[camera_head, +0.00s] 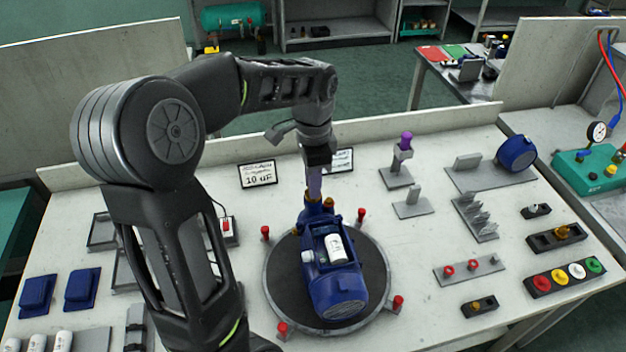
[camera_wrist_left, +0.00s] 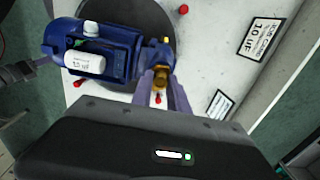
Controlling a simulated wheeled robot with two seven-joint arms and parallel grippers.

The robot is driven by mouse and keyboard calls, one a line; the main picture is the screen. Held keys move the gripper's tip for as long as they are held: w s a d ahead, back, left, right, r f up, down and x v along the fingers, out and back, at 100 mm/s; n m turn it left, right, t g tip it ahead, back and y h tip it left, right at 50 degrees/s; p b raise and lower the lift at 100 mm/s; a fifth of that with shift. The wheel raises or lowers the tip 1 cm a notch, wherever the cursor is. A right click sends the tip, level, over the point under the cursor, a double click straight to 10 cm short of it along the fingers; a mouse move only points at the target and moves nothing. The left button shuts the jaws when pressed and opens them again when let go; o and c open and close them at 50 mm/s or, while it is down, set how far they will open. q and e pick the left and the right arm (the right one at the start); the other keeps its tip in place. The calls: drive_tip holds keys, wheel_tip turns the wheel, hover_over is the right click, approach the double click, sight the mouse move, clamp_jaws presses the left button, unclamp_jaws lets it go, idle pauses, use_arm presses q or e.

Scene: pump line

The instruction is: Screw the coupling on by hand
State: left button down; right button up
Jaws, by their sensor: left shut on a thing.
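The blue pump (camera_head: 338,286) lies on a round dark turntable (camera_head: 285,290) in the middle of the bench, a white capacitor (camera_head: 336,248) on top of it. In the left wrist view the pump (camera_wrist_left: 118,50) is at the upper left. My left gripper (camera_head: 314,196) reaches down to the pump's far end. In the left wrist view its two purple fingers (camera_wrist_left: 160,88) are shut on a brass coupling (camera_wrist_left: 160,78) at the pump's outlet. The fingers partly hide the coupling, and I cannot tell how far its thread is engaged.
Red-topped posts (camera_head: 361,215) stand around the turntable. A sign (camera_head: 258,174) stands behind it. Grey fixtures (camera_head: 395,178) and a button strip (camera_head: 565,277) occupy the right side. Blue covers (camera_head: 82,289) lie at the left. Some bench is clear right of the turntable.

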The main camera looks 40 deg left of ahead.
use_arm(q)
drive_tip(key=shift+m, duration=0.3)
drive_tip(key=m, duration=0.3)
idle(0.3)
drive_tip(key=m, duration=0.3)
drive_tip(key=shift+p, duration=0.35)
drive_tip(key=c, duration=1.4)
unclamp_jaws()
drive_tip(key=shift+o, duration=0.2)
drive_tip(key=shift+n, duration=1.5)
